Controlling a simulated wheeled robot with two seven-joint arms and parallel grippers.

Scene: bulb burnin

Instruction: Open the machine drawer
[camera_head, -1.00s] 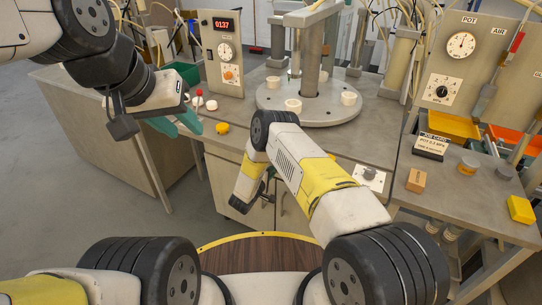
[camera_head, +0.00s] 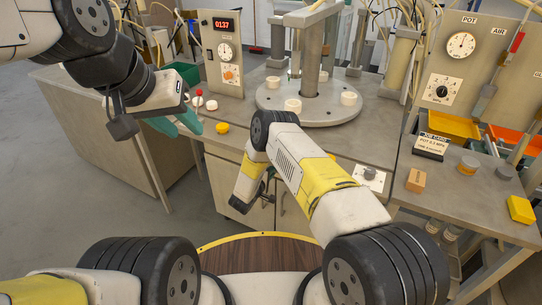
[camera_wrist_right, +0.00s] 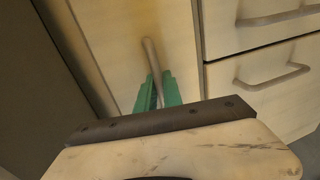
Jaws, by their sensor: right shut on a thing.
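The machine bench (camera_head: 385,130) has a pale cabinet front (camera_head: 222,175) below its grey top. In the right wrist view, the green fingers of my right gripper (camera_wrist_right: 157,92) are shut on a slim upright bar handle (camera_wrist_right: 150,58) on a pale panel (camera_wrist_right: 110,40). That panel looks closed. To its right are two panels with grey bar handles, an upper handle (camera_wrist_right: 280,15) and a lower handle (camera_wrist_right: 272,77). In the head view my right arm hides most of the right gripper. My left gripper (camera_head: 176,122) hangs empty left of the bench, its green fingers apart.
A round fixture plate (camera_head: 308,112) with white cups stands on the bench. A side table (camera_head: 450,187) with small blocks and a card stands at right. Open floor (camera_head: 95,175) lies at left.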

